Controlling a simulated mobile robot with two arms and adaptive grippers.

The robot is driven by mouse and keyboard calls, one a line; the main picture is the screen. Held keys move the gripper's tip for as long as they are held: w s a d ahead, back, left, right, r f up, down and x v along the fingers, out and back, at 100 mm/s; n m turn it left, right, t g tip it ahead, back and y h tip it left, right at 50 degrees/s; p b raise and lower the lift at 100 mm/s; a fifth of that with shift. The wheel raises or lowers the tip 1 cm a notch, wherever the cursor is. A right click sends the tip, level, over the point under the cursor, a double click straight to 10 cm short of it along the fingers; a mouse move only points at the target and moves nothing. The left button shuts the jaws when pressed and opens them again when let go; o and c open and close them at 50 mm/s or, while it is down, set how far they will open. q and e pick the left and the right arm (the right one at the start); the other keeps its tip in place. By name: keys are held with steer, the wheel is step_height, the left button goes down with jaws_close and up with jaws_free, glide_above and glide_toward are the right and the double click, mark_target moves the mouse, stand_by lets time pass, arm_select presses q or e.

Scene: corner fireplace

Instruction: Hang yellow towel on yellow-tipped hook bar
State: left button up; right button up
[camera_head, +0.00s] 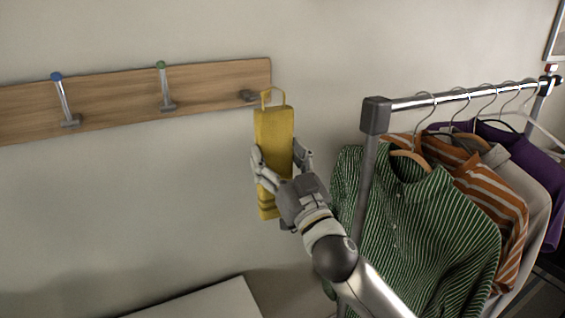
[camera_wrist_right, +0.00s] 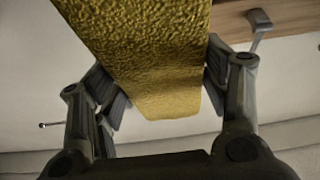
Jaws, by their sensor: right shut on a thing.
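The yellow towel (camera_head: 273,135) hangs upright in my right gripper (camera_head: 279,158), with a thin loop (camera_head: 272,97) at its top. My right gripper is shut on the towel, one finger on each side; the wrist view shows the towel (camera_wrist_right: 160,65) between the fingers. The towel and loop are at the right end of the wooden hook board (camera_head: 215,92). A grey hook base (camera_head: 248,95) shows just left of the loop. No yellow tip is clearly visible, and I cannot tell whether the loop is around that hook. My left gripper is not in view.
A blue-tipped hook (camera_head: 65,98) and a green-tipped hook (camera_head: 164,85) are on the board further left. A clothes rack (camera_head: 374,117) with several garments, including a green striped shirt (camera_head: 420,225), stands close on the right. A white surface (camera_head: 215,300) is below.

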steer(key=w+a+f+b, duration=0.2)
steer(key=w+a+b, duration=0.2)
steer(key=w, duration=0.5)
steer(key=shift+w+f+b, duration=0.15)
steer(key=shift+f+b, duration=0.1)
steer(key=shift+b, duration=0.7)
stand_by(0.7)
steer(key=o, duration=1.2)
steer(key=shift+f, duration=0.15)
